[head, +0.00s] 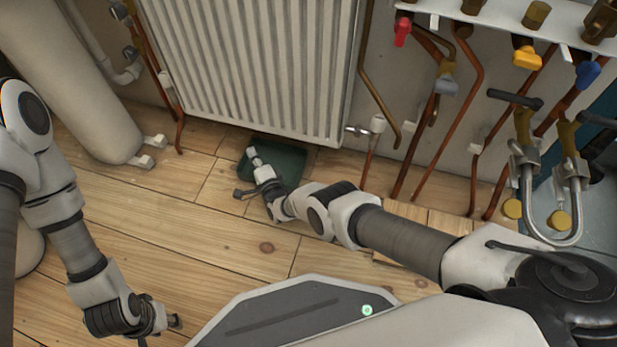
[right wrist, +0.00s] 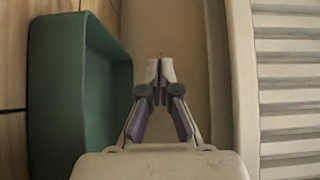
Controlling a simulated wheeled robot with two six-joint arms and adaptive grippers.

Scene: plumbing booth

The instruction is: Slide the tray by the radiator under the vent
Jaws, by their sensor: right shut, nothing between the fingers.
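The green tray (head: 290,160) lies on the wooden floor below the lower edge of the white radiator (head: 250,70). My right gripper (head: 253,154) is over the tray in the head view and hides part of it. In the right wrist view the tray (right wrist: 82,90) is left of my right gripper (right wrist: 160,70), whose fingers are shut and empty. A gap shows between the fingers and the tray there. A valve with a white cap (head: 377,124) is at the radiator's lower right; I cannot tell if it is the vent. My left gripper (head: 174,322) is low over the floor at lower left, its jaws unclear.
A large pale cylinder (head: 70,80) stands left of the radiator. Copper pipes (head: 470,110) with coloured valves line the wall at right. A wooden block (head: 425,218) lies on the floor behind my right arm. The floor left of the tray is clear.

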